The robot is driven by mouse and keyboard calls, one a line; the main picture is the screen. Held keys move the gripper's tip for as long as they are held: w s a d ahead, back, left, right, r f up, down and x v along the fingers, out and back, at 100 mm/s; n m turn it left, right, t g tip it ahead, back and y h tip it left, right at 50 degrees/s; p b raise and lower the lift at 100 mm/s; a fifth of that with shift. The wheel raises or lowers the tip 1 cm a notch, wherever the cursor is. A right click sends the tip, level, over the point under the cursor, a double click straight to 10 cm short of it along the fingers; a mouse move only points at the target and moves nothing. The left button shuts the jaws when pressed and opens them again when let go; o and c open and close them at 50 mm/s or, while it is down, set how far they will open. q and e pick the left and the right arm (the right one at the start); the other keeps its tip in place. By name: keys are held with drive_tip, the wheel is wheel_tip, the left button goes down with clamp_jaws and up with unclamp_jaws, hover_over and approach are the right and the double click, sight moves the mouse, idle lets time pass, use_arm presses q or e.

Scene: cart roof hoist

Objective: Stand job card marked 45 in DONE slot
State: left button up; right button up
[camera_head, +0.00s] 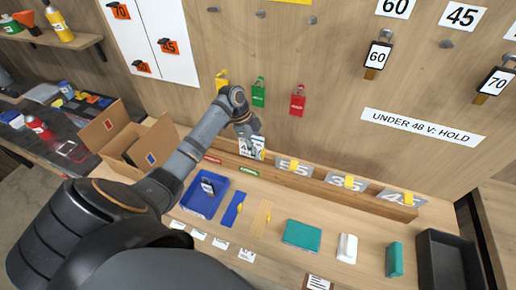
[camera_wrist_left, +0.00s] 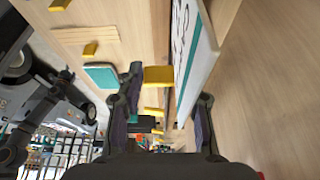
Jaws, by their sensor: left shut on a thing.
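My left gripper (camera_head: 247,128) is shut on a job card (camera_head: 251,147) at the left end of the wooden rack (camera_head: 325,188), close to the back wall. In the left wrist view, the white card (camera_wrist_left: 197,55) with a teal stripe and a yellow grip block (camera_wrist_left: 158,76) sits between the fingers of the left gripper (camera_wrist_left: 168,105). Its number is not clearly readable. A small red label (camera_head: 212,160) and a green label (camera_head: 249,171) are on the rack's front left; their words are too small to read. My right gripper is not in view.
Yellow, green (camera_head: 259,93) and red (camera_head: 298,101) padlocks hang above. A blue tray (camera_head: 205,195), teal box (camera_head: 302,236) and black bin (camera_head: 447,262) occupy the bench. An open carton (camera_head: 128,140) is left.

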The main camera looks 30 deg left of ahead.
use_arm(q)
drive_tip(key=shift+f, duration=0.1)
drive_tip(key=shift+f+b, duration=0.45)
drive_tip(key=shift+f, duration=0.45)
drive_tip(key=shift+f, duration=0.4)
drive_tip(key=shift+f, duration=0.15)
drive_tip(key=o, duration=1.5)
